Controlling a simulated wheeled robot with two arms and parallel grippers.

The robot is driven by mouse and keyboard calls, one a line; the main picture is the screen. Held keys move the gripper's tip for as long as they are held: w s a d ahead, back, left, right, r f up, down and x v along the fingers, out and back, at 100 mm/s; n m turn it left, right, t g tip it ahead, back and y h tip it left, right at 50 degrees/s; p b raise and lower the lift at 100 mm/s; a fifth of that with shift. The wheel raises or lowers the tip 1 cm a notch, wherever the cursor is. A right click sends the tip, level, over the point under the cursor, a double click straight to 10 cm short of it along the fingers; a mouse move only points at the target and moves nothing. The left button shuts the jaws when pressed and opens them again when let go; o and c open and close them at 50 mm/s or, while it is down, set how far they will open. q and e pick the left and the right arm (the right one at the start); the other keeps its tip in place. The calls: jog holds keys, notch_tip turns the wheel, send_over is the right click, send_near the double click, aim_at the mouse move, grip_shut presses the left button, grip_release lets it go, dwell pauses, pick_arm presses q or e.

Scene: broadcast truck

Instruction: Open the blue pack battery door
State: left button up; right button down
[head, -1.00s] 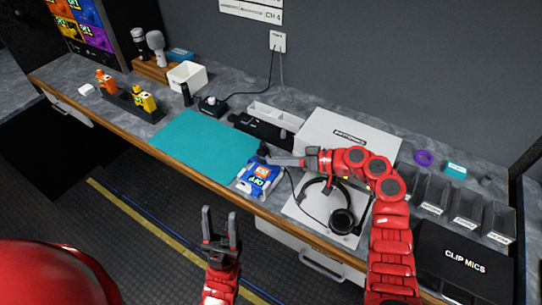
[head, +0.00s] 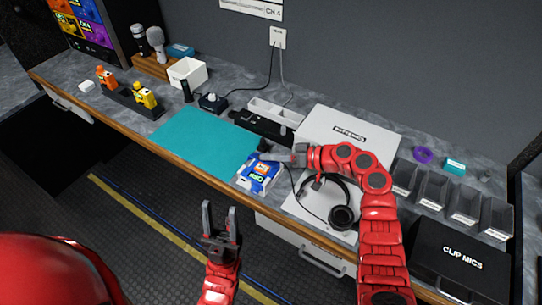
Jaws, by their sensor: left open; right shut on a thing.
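The blue pack (head: 258,180), with white and orange markings, lies at the front edge of the counter by the right end of the teal mat (head: 208,143). My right gripper (head: 272,156) reaches in from the right and is shut at the pack's upper, far edge. The fingers and a small black part there hide which part is gripped. The battery door cannot be made out. My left gripper (head: 220,218) is open and empty, in front of the counter and below the pack in the picture.
A headset (head: 341,217) with a cable lies right of the pack, before a white case (head: 346,132). Grey bins (head: 432,187) and a black clip mics case (head: 462,258) stand further right. The mat is clear.

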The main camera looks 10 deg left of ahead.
jog(key=shift+f, duration=0.1)
jog(key=w+m+b, duration=0.1)
jog(key=b, duration=0.1)
jog(key=m+b, duration=0.1)
jog(key=b, duration=0.1)
jog(key=shift+w+d+g+y+b, duration=0.35)
jog(key=shift+d+g+y+b, duration=0.05)
jog(key=shift+w+d+r+m+g+y+b, duration=0.1)
jog(key=shift+w+r+m+g+y+b, duration=0.3)
jog(key=shift+m+b, duration=0.55)
jog(key=shift+w+r, duration=0.1)
jog(key=c, duration=1)
grip_release()
